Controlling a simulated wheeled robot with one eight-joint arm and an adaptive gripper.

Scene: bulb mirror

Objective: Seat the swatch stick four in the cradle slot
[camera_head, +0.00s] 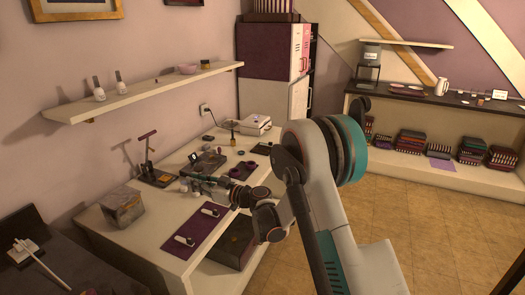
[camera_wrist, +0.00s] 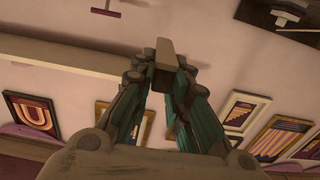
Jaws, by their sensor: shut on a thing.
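My gripper (camera_head: 190,173) is over the left part of the white table in the head view. In the wrist view my gripper (camera_wrist: 165,75) is shut on a small tan-brown bar (camera_wrist: 165,62), held between the fingertips. It seems to be the swatch stick; no number on it is readable. In the head view the held stick is too small to make out. A dark stand (camera_head: 158,176) with an upright T-shaped post is just left of my gripper. I cannot tell which thing is the cradle or see its slot.
Purple mats with white items (camera_head: 208,212) lie on the table's near side. A grey block (camera_head: 123,207) stands at its left end. A wall shelf (camera_head: 150,90) runs above the table.

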